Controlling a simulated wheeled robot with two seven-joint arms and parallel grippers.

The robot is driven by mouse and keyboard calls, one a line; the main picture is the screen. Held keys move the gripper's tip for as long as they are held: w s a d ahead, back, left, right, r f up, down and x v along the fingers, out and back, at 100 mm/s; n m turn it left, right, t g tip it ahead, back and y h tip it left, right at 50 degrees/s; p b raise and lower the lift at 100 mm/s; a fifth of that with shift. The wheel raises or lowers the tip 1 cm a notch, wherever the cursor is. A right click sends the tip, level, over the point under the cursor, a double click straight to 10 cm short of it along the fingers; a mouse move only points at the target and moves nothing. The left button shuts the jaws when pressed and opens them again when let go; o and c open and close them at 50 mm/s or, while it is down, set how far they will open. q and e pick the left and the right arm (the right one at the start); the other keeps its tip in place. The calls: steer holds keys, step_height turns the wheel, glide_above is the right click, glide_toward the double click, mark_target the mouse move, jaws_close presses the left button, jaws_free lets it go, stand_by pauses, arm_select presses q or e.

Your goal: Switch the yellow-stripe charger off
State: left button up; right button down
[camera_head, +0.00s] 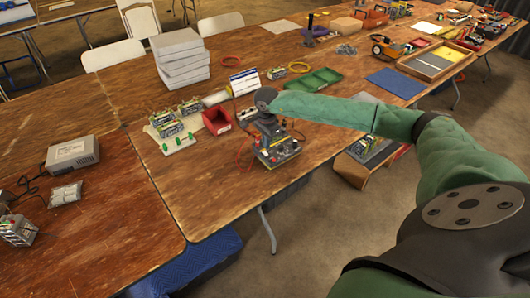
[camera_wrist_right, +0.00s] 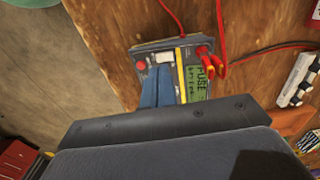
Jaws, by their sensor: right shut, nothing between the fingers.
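The yellow-stripe charger (camera_head: 281,155) sits near the front edge of the middle table. In the right wrist view the charger (camera_wrist_right: 190,62) shows a yellow stripe, a green screen, red plugs on its right, a pale switch and a red button at its upper left. My right gripper (camera_head: 268,132) is over the charger, pointing down. In the wrist view its blue fingers (camera_wrist_right: 157,82) are together and empty, over the panel just below the pale switch. They hide part of the panel, and I cannot tell whether they touch it. My left gripper is not in view.
A red bin (camera_head: 217,121) and green boards (camera_head: 179,144) lie left of the charger. A green tray (camera_head: 313,80) is behind. Red leads run from the charger over the table. A white power strip (camera_wrist_right: 300,80) lies to its right in the wrist view.

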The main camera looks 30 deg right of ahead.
mark_target(266, 154)
steer(key=shift+r, duration=1.65)
